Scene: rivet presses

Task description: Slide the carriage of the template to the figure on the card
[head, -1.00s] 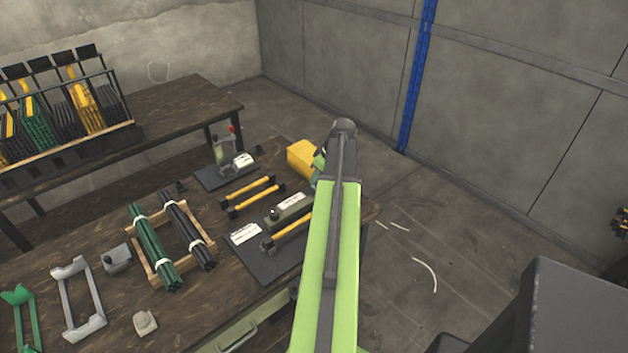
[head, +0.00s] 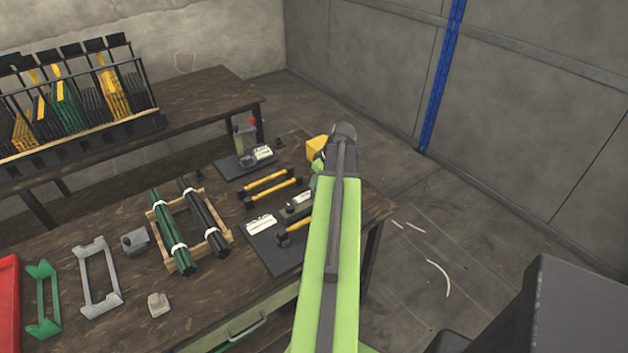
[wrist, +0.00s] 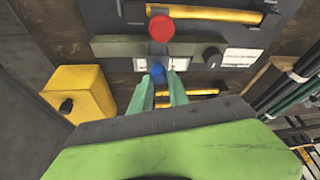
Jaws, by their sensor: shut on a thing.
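In the wrist view the template is an olive bar (wrist: 115,47) on a dark plate (wrist: 105,18), with a white scale strip along its lower edge. A grey carriage (wrist: 158,48) sits across the bar, with a red round knob (wrist: 160,28) above and a blue knob (wrist: 157,69) below. My gripper (wrist: 161,78) has its teal fingers closed on either side of the blue knob. The white card (wrist: 243,58) lies right of the bar's black knob (wrist: 212,57); its figure is too small to read.
A yellow box (wrist: 78,92) stands left of the template in the wrist view. In the head view a small press (head: 243,143), two yellow-handled tools, and a rack of green and black rods (head: 209,249) share the bench.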

